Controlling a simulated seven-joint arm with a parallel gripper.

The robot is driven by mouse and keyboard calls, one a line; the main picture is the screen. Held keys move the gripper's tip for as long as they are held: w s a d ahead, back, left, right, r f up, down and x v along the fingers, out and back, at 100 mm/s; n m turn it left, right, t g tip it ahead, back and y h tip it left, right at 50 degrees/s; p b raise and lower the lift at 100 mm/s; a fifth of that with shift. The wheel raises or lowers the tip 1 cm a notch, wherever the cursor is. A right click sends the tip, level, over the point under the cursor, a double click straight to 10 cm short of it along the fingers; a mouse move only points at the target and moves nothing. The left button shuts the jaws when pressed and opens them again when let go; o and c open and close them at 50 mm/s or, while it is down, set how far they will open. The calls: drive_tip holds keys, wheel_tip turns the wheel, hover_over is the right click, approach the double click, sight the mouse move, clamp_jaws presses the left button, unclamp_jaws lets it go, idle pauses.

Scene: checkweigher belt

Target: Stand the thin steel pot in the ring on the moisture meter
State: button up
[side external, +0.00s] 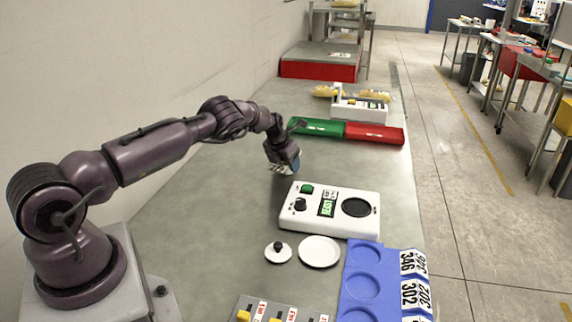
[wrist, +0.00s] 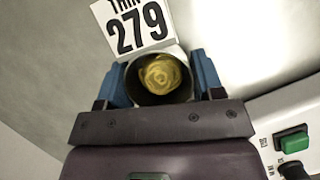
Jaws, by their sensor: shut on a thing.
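The thin steel pot (wrist: 146,94) is between the blue fingers of my gripper (wrist: 160,84) in the wrist view, which are shut on it. I look into its open mouth and see yellow contents (wrist: 163,73). A white card (wrist: 133,27) reading 279, its upper word partly cut off, shows just beyond the pot. In the side view my gripper (side external: 281,168) is left of and behind the moisture meter (side external: 326,227), and I cannot make out the pot clearly. The white meter has a round dark ring (side external: 356,207) at its right, apart from my gripper.
A knobbed lid (side external: 279,253) and a white disc (side external: 319,251) lie in front of the meter. A blue tray (side external: 379,262) with round recesses and number cards is at front right. Green (side external: 318,127) and red (side external: 375,133) trays lie behind. The grey surface around my gripper is clear.

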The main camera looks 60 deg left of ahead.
drive_tip(key=shift+r, duration=0.45)
wheel_tip(320, 180, up, 2)
drive_tip(key=shift+s+d+r, duration=0.1)
drive_tip(key=shift+r, duration=0.15)
drive_tip(key=s+r, duration=0.1)
drive_tip(key=r, duration=0.1)
drive_tip(key=s+d+r, duration=0.2)
drive_tip(key=s+r, duration=0.1)
drive_tip(key=shift+d+r, duration=0.25)
drive_tip(key=shift+r, duration=0.1)
drive_tip(key=s+d+r+m+h, duration=0.3)
drive_tip(key=s+d+m, duration=0.4)
drive_tip(key=s+m, duration=0.15)
drive_tip(key=s+d+r+m+g, duration=0.2)
drive_tip(key=d+m+g, duration=0.1)
drive_tip(key=d+m, duration=0.4)
drive_tip(key=s+d+r+m+g, duration=0.2)
drive_tip(key=d+m, duration=0.5)
drive_tip(key=m, duration=0.7)
drive_tip(key=s+d+r+m+g+y, duration=0.1)
drive_tip(key=s+d+r+m+g, duration=0.1)
drive_tip(key=d+m, duration=0.6)
drive_tip(key=m+g, duration=0.1)
drive_tip(key=m, duration=0.2)
drive_tip(key=shift+g, duration=0.3)
